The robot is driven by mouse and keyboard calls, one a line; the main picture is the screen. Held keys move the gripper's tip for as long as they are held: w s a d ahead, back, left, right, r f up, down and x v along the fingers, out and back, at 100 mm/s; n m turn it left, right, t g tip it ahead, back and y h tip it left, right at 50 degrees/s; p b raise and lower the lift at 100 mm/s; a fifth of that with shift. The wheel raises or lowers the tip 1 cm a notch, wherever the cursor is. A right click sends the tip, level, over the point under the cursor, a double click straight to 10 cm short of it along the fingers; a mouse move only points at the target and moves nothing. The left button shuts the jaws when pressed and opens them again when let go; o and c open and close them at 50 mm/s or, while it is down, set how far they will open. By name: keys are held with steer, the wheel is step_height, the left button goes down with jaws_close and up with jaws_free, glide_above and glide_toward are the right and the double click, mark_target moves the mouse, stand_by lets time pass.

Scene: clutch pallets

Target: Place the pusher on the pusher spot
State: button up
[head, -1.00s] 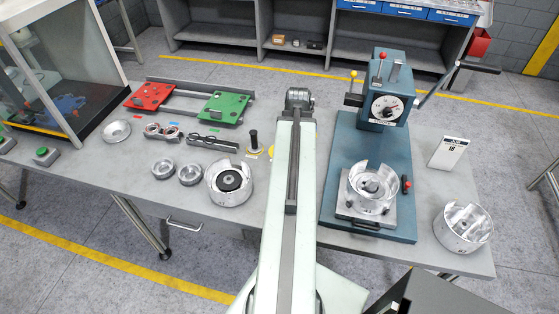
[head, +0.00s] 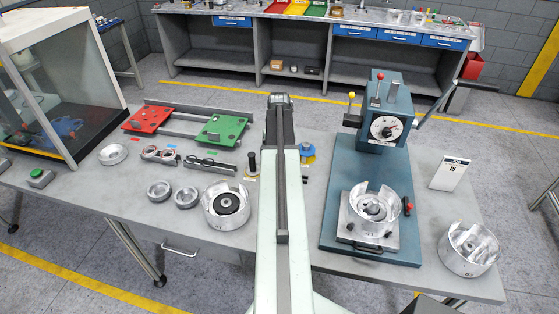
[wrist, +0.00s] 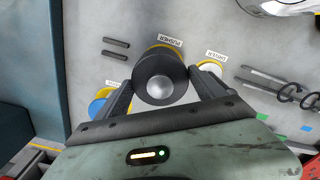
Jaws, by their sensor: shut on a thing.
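In the wrist view, the pusher (wrist: 160,86) is a black round piece with a silver centre. My gripper (wrist: 161,88) is shut on it, with one finger at each side. The yellow pusher spot (wrist: 166,45) shows as a rim past the pusher's far edge, beside a label reading PUSHER. The pusher covers most of the spot. I cannot tell whether it touches the table or hangs just above it.
A blue piece (head: 308,153) stands to the right, near the other finger. The press (head: 385,130) rises farther right.

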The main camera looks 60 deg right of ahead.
steer(key=f+b, duration=0.4)
steer(key=shift+w+d, duration=0.2)
steer(key=shift+w, duration=0.1)
steer(key=shift+r, duration=0.25)
steer(key=shift+f, duration=0.25)
steer(key=o, duration=1.5)
steer(key=shift+r, duration=0.1)
step_height(320, 180, up, 12)
steer(key=p, duration=1.2)
steer(key=shift+r+p, duration=0.25)
steer(key=shift+p, duration=0.05)
steer(key=shift+f, duration=0.1)
